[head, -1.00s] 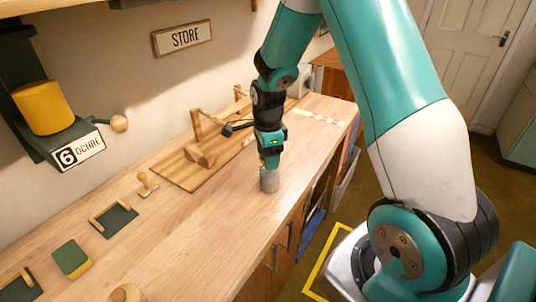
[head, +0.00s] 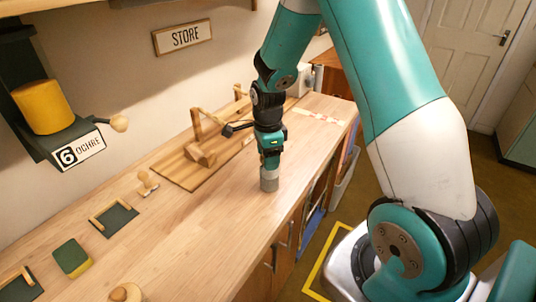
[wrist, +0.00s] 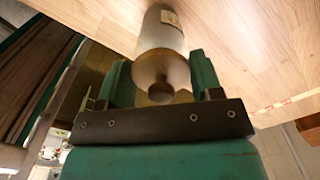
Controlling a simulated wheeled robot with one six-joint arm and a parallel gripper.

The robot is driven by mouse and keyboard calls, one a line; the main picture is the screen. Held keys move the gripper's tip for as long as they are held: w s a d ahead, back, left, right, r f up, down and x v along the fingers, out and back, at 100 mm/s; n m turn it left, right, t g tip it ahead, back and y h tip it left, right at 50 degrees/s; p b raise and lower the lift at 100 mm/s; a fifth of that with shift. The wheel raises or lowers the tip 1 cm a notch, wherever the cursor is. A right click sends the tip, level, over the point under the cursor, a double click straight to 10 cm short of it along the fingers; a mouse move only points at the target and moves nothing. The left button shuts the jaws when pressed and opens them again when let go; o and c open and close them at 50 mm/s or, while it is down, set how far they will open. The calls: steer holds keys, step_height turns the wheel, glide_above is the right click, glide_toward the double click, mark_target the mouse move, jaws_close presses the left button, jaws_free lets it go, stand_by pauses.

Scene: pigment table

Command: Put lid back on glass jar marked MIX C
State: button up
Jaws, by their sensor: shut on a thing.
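A glass jar (head: 269,184) stands on the worktop near its front edge, directly below my gripper (head: 269,164). In the wrist view the jar (wrist: 160,32) shows a pale label (wrist: 170,17), too small to read. A round lid (wrist: 162,70) with a dark brown knob (wrist: 160,92) is between my two fingers (wrist: 161,75). My gripper is shut on the lid, which is in line with the jar's mouth. I cannot tell whether the lid is fully seated. The fingers hide most of the lid in the head view.
On the wooden worktop (head: 190,235) a board with a wooden frame (head: 185,172) lies behind my gripper. A stamp (head: 148,184), dark trays (head: 114,220) and a green-yellow block (head: 72,258) lie to the left. The ochre hopper (head: 45,108) hangs on the wall. The worktop's front edge is close right of the jar.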

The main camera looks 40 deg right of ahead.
steer(key=o, duration=1.2)
steer(key=shift+c, duration=0.2)
steer(key=shift+r+p, duration=2.95)
steer(key=shift+r, duration=0.65)
steer(key=shift+f, duration=0.1)
jaws_close()
steer(key=shift+f, duration=0.1)
